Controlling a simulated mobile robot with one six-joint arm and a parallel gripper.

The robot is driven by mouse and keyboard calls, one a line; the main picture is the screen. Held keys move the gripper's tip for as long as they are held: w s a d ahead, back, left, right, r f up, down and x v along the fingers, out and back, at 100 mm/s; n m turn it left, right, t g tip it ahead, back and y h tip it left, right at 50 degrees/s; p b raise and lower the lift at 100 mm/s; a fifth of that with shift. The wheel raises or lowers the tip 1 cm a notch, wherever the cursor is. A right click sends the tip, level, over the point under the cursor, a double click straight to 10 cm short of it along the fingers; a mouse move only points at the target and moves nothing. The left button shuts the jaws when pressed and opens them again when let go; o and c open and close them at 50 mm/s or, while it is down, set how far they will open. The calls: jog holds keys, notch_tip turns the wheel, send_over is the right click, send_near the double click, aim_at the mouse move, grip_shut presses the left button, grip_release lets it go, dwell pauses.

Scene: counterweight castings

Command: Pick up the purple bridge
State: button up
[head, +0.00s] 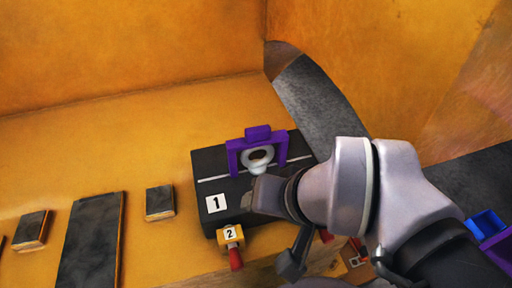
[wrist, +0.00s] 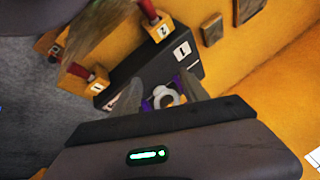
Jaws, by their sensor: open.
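The purple bridge (head: 270,133) stands upright on a black block (head: 212,178) marked 1, astride a white line. A pale grey ring (head: 246,158) with a dark centre shows within or just in front of its opening; I cannot tell whether they touch. In the wrist view, parts of the bridge (wrist: 147,104) show around the ring (wrist: 160,92). My gripper (wrist: 158,90) is open, its two fingers spread either side of the ring and bridge in that view. Whether the fingers touch anything is unclear. In the head view my arm comes in from the lower right and hides the block's right front.
A yellow tag marked 2 (head: 230,235) with a red handle (head: 236,259) sits at the block's front edge. Dark plates (head: 92,240) lie on the yellow surface to the left. Tall yellow walls (head: 130,50) stand behind. Blue bins (head: 487,223) are at far right.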

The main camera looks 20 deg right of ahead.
notch_tip(320, 180, up, 12)
jog(key=m+g+h+p, duration=0.2)
jog(key=m+g+p, duration=0.3)
jog(key=m+p, duration=0.9)
send_over(258, 149)
jog(key=p, duration=0.2)
jog(key=n, duration=0.2)
jog(key=shift+w+d+f+m+g, duration=0.1)
jog(key=shift+w+f+m+g, duration=0.15)
jog(key=shift+f+m, duration=0.25)
jog(key=shift+w+f+m+g, duration=0.2)
jog(key=shift+f+m, duration=0.1)
jog(key=shift+f, duration=0.25)
notch_tip(258, 149, down, 16)
jog(key=b, duration=0.4)
jog(key=shift+w+f, duration=0.1)
jog(key=shift+f, duration=0.05)
grip_shut()
